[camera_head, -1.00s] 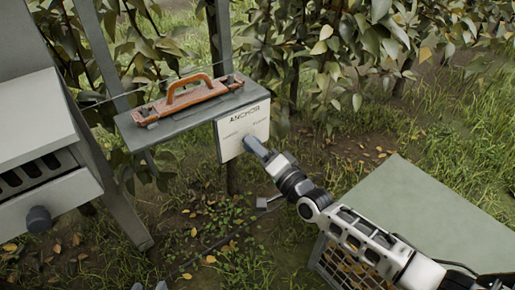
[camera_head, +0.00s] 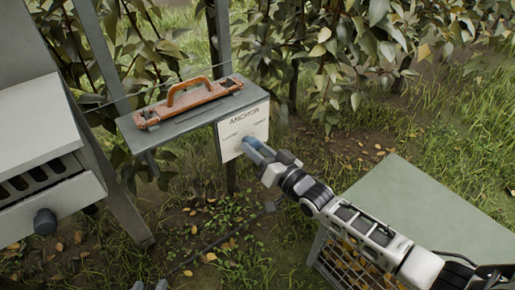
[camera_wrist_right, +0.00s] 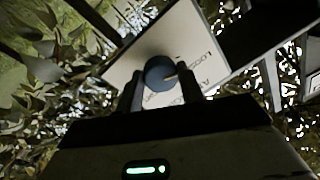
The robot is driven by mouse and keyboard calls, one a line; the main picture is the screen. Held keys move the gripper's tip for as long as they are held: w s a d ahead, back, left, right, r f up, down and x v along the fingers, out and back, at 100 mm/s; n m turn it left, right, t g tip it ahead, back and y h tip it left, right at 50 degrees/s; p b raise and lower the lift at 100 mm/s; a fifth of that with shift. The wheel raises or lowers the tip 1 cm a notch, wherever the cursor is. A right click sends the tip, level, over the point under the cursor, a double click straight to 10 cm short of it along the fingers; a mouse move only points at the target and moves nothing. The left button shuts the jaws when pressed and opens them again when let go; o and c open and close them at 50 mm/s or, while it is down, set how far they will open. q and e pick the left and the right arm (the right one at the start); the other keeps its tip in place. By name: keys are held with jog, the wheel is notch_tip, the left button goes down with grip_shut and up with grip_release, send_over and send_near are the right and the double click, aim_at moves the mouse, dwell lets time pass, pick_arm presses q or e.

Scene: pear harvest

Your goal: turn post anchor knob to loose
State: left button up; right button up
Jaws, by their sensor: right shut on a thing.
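The anchor panel (camera_head: 233,141) is a white plate marked ANCHOR under the grey shelf's right end. Its round blue-grey knob (camera_wrist_right: 160,72) has a pale pointer mark, which points right in the wrist view. My right gripper (camera_head: 257,149) reaches the panel from the lower right; in the wrist view its two fingers (camera_wrist_right: 160,90) are on either side of the knob, shut on it. The fingers mostly hide the knob in the head view.
An orange-handled tool (camera_head: 187,101) lies on the grey shelf (camera_head: 185,125). A grey cabinet with a dark knob (camera_head: 45,222) stands at left. A green-topped crate (camera_head: 425,205) sits under my right arm. Leafy branches fill the back; grass and soil lie below.

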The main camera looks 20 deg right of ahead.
jog(key=shift+f, duration=0.1)
dwell(0.3)
jog(key=o, duration=1)
jog(key=v, duration=1.6)
jog(key=shift+p, duration=0.3)
